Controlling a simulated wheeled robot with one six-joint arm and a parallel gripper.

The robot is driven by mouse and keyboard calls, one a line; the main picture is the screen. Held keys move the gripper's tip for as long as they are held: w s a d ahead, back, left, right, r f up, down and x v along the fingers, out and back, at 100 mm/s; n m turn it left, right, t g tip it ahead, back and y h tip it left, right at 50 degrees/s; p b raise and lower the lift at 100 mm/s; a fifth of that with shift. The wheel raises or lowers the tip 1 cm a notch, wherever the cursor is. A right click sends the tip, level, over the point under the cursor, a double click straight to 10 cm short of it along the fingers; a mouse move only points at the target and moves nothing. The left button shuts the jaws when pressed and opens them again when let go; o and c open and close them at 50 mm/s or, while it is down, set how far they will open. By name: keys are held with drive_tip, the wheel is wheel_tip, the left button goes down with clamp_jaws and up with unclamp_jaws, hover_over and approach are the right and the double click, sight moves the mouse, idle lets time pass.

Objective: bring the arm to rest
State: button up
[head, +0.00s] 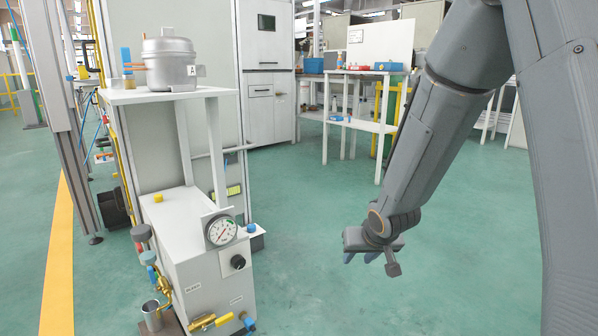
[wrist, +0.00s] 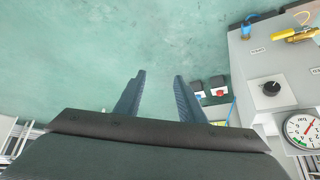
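My gripper (head: 368,257) hangs low at the end of my grey arm in the head view, to the right of the grey test unit and apart from it, above the green floor. In the wrist view its two dark blue fingers (wrist: 160,98) stand apart with bare green floor between them. It is open and holds nothing. The fingertips are small and partly hidden by the gripper body in the head view.
A grey unit (head: 190,255) with a pressure gauge (head: 221,230), knob and valves stands at left. A silver compressor (head: 170,62) sits on the white shelf (head: 135,97) above it. A white table (head: 352,124) stands behind. Green floor between is clear.

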drive_tip(key=s+d+r+g+h, duration=0.1)
drive_tip(key=s+d+r+g, duration=0.1)
drive_tip(key=s, duration=0.8)
drive_tip(key=s+d+r+g, duration=0.1)
drive_tip(key=s+d+g, duration=0.1)
drive_tip(key=s, duration=0.7)
drive_tip(key=s+a+r+n+g+y+p, duration=0.1)
drive_tip(key=s+a+r+n, duration=0.1)
drive_tip(key=s+a+r, duration=0.35)
drive_tip(key=s+a+r+n+g+p, duration=0.1)
drive_tip(key=s+a+r+n, duration=0.1)
drive_tip(key=s+a, duration=0.55)
drive_tip(key=s+a+r+n+g+y+p, duration=0.1)
drive_tip(key=s+a+r+n, duration=0.1)
drive_tip(key=s+a+r, duration=0.45)
drive_tip(key=d+r+m+p, duration=0.2)
drive_tip(key=d+r+p, duration=0.4)
drive_tip(key=p, duration=0.6)
drive_tip(key=w+d+r+m+h+p, duration=0.1)
drive_tip(key=d+r+m+p, duration=0.1)
drive_tip(key=d+r+p, duration=0.4)
drive_tip(key=d+r+m+h+p, duration=0.1)
drive_tip(key=d+r+p, duration=0.6)
drive_tip(key=r+p, duration=0.7)
drive_tip(key=m+p, duration=0.1)
drive_tip(key=p, duration=0.4)
drive_tip(key=shift+w+p, duration=0.3)
drive_tip(key=shift+d, duration=0.1)
drive_tip(key=shift+c, duration=0.6)
